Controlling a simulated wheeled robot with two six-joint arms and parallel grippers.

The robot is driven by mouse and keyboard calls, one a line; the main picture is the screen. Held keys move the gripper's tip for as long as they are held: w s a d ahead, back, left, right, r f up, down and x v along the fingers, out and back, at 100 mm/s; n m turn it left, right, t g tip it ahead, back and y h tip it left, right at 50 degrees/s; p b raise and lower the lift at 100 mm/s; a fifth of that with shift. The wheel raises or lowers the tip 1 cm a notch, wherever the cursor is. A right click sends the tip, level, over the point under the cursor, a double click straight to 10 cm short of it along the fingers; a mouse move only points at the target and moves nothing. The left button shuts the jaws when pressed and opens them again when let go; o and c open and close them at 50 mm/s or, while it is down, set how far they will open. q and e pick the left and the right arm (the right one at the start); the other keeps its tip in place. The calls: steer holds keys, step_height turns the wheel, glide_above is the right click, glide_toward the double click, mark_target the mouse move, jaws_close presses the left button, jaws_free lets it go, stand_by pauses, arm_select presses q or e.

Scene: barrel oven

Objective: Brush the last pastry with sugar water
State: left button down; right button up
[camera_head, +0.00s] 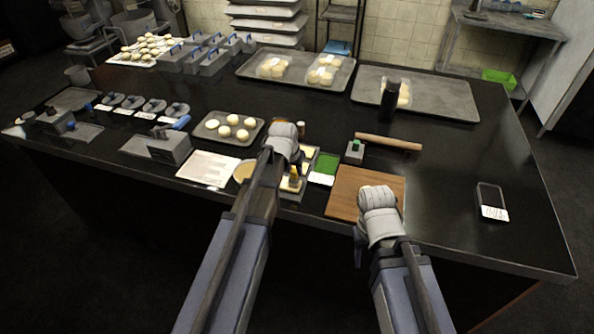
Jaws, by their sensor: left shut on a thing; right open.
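My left gripper (284,138) is over the worktop, just right of a small tray (207,138) with several round pale pastries (232,120). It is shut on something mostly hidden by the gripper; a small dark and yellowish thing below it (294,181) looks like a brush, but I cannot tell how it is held. A round tan bowl (243,172) is partly hidden behind my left arm. My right gripper (378,200) is open over the wooden board (344,190), with nothing seen in it. I cannot tell which pastry is brushed or where the sugar water is.
The worktop's right side is mostly clear.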

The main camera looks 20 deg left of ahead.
arm_select(q)
steer(key=shift+a+r, duration=0.1)
steer(key=shift+a, duration=1)
steer(key=shift+a, duration=0.1)
steer(key=shift+a, duration=1.45)
steer(key=shift+d, duration=0.1)
steer(key=shift+d, duration=1.5)
steer(key=shift+d, duration=0.15)
steer(key=shift+d, duration=1.4)
